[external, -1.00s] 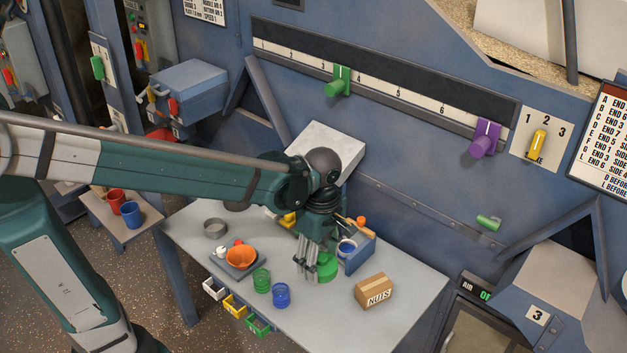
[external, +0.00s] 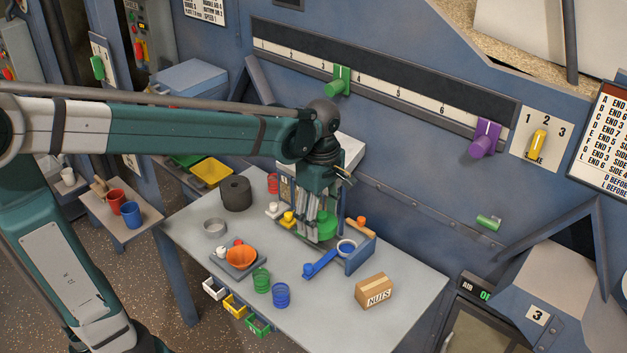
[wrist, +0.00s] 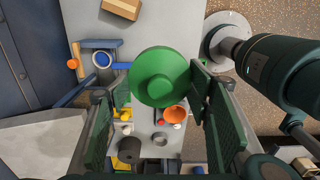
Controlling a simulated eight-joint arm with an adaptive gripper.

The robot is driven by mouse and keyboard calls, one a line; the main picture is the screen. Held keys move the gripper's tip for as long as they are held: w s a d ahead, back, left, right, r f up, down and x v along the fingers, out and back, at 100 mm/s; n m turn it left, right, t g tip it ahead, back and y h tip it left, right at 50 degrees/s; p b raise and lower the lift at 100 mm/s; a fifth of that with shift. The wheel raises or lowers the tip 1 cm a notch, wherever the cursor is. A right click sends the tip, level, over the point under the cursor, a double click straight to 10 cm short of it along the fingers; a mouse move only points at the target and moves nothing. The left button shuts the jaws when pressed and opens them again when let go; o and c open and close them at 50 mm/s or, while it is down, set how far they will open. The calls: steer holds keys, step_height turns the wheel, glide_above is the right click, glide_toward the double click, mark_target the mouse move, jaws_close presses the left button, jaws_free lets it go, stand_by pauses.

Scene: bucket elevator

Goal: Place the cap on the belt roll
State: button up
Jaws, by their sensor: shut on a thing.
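The cap is a green disc with a raised round middle (external: 326,224). My gripper (external: 314,228) is shut on it and holds it above the back part of the table. In the wrist view the cap (wrist: 158,76) lies between the two fingers, its round face towards the camera. The belt roll (external: 236,194) is a dark grey cylinder standing at the table's back left, with a small hole in its top. It also shows in the wrist view (wrist: 129,150). My gripper is to the right of the roll and apart from it.
Between them near the back are small yellow and white pieces (external: 287,218). A blue stand (external: 358,262) with a white ring is right of my gripper. An orange bowl (external: 241,257), a grey ring (external: 215,228), green and blue cups and a nuts box (external: 375,291) stand further forward.

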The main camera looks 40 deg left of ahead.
steer(key=w+a+r+p, duration=0.1)
steer(key=w+a+p, duration=0.1)
steer(key=w+a, duration=0.45)
steer(key=w+a+r+p, duration=0.15)
steer(key=w+a, duration=0.25)
steer(key=a, duration=0.6)
steer(key=n+p, duration=0.2)
steer(key=p, duration=0.5)
glide_above(234, 184)
step_height(234, 184, down, 15)
steer(key=shift+f, duration=0.1)
steer(key=shift+f, duration=3)
steer(key=shift+f, duration=1.85)
